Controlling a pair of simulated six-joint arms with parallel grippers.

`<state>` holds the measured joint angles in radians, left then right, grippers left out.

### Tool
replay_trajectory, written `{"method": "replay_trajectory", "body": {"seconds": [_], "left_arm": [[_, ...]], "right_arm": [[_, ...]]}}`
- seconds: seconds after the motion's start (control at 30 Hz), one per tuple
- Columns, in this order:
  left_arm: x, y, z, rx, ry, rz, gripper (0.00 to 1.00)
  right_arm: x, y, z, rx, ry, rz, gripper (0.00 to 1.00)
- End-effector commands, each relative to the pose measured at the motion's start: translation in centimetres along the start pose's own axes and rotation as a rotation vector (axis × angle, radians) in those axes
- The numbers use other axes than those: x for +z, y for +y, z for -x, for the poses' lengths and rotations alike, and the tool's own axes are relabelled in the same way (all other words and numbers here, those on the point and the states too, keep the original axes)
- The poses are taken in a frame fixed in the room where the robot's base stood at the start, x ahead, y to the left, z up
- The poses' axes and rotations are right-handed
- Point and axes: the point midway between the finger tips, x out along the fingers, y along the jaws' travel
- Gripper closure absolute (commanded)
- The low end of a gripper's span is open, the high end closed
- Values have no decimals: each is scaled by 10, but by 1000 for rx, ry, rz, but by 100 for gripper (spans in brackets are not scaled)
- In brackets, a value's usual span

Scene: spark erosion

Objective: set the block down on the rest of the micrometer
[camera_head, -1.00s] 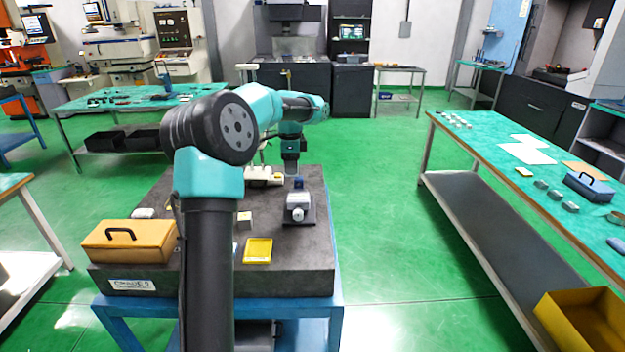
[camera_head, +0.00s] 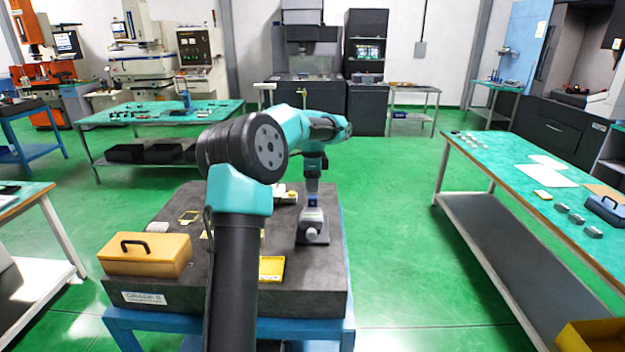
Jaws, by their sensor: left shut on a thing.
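The micrometer (camera_head: 312,228) is a grey device with a light round knob at its front, standing on the dark granite plate near its right side. I cannot tell whether the block touches the rest. My right gripper is not in view.
My left arm hides the plate's middle. A green-topped bench (camera_head: 500,160) stands at right.

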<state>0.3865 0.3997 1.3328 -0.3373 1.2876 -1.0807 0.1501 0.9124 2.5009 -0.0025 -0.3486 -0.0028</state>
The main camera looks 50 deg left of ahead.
Motion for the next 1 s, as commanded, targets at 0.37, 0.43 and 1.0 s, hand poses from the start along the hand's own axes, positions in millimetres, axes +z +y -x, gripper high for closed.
{"method": "replay_trajectory", "body": {"seconds": [0.37, 0.43, 1.0], "left_arm": [[0, 0, -24, 2, -1, -1, 86], [0, 0, -28, 1, -1, -1, 86], [0, 0, -63, 2, -1, 1, 86]], "right_arm": [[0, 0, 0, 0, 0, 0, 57], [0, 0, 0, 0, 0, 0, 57], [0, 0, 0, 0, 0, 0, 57]]}}
